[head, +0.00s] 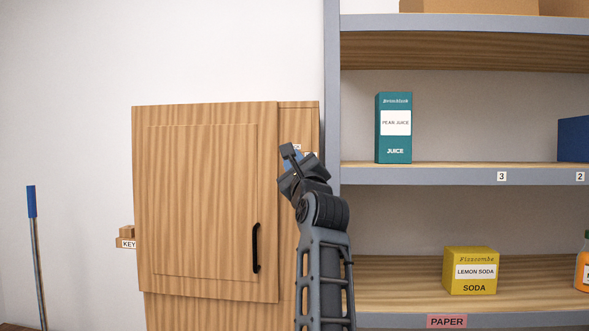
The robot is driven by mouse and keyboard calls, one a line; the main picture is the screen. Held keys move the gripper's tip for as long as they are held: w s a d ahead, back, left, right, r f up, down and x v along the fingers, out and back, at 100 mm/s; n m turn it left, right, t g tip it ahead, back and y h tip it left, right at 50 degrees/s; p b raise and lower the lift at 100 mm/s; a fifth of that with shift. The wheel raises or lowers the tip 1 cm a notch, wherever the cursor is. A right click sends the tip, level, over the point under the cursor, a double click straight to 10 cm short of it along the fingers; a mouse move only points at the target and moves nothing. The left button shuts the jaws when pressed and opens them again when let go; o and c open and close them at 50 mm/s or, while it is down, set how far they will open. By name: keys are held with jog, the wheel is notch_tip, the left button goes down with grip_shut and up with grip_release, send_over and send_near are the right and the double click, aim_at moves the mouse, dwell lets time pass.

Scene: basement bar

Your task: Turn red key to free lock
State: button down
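No red key and no lock can be made out in the head view. A wooden cabinet door (205,200) with a black handle (256,248) fills the middle left. A narrow wooden panel (299,119) shows to its right, with small white labels partly hidden by my gripper. My gripper (291,156) is in front of this panel, right of the door's upper edge. Its fingers are small and dark, and I cannot tell if they are open or shut, or hold anything. A small blue patch beside them is unclear.
A small wooden ledge labelled KEY (128,243) sits left of the door. A grey-framed shelf (460,174) stands at right, holding a teal juice carton (394,145) and a yellow soda box (470,283). A blue-topped pole (33,203) stands far left.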

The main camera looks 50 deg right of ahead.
jog(key=shift+s+r+m+h+b, duration=0.1)
jog(key=shift+r+m+h+b, duration=0.25)
jog(key=shift+m, duration=0.35)
jog(key=c, duration=0.9)
grip_release()
jog(key=shift+f, duration=0.25)
jog(key=shift+c, duration=0.2)
jog(key=b+v, duration=0.1)
jog(key=v, duration=0.6)
jog(key=shift+s+a, duration=0.25)
jog(key=shift+s, duration=0.05)
jog(key=shift+f, duration=0.15)
